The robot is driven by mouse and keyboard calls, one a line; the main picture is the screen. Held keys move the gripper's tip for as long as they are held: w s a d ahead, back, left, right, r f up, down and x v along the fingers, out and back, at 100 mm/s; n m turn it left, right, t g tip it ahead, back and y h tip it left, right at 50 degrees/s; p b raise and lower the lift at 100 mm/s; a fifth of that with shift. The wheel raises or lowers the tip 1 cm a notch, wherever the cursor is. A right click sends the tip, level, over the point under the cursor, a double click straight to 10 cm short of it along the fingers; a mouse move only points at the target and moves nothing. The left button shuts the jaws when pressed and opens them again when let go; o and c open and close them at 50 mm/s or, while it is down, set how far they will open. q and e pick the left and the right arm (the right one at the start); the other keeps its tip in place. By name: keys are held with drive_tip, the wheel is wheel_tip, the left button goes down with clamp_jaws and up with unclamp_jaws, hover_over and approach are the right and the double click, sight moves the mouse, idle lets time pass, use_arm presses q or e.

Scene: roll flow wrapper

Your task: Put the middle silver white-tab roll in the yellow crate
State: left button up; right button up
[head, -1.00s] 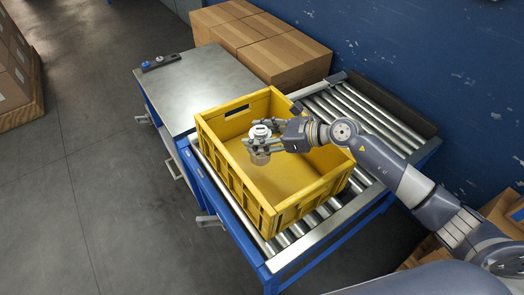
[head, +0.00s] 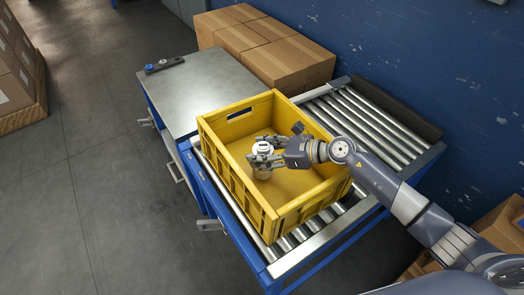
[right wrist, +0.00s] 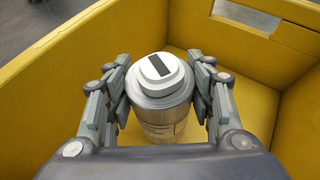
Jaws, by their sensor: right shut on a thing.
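The silver roll with a white top (head: 263,149) is upright in my right gripper (head: 265,154), inside the yellow crate (head: 268,217). The right wrist view shows the silver roll (right wrist: 160,100) between both fingers of the right gripper (right wrist: 165,100), with a dark slot in its white top. The fingers are shut on its sides. The roll is below the crate's rim level; I cannot tell if its bottom touches the crate floor. The yellow crate (right wrist: 55,75) surrounds it in the wrist view, and its visible floor is otherwise empty. My left gripper is out of view.
The crate stands on a roller conveyor (head: 375,125) with a blue frame. A steel-topped cabinet (head: 205,90) adjoins it on the left. Cardboard boxes (head: 265,45) stand behind, along the blue wall (head: 420,50). The crate walls stand close around my gripper.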

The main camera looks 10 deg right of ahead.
drive_tip(key=shift+f, duration=0.1)
drive_tip(key=o, duration=1.3)
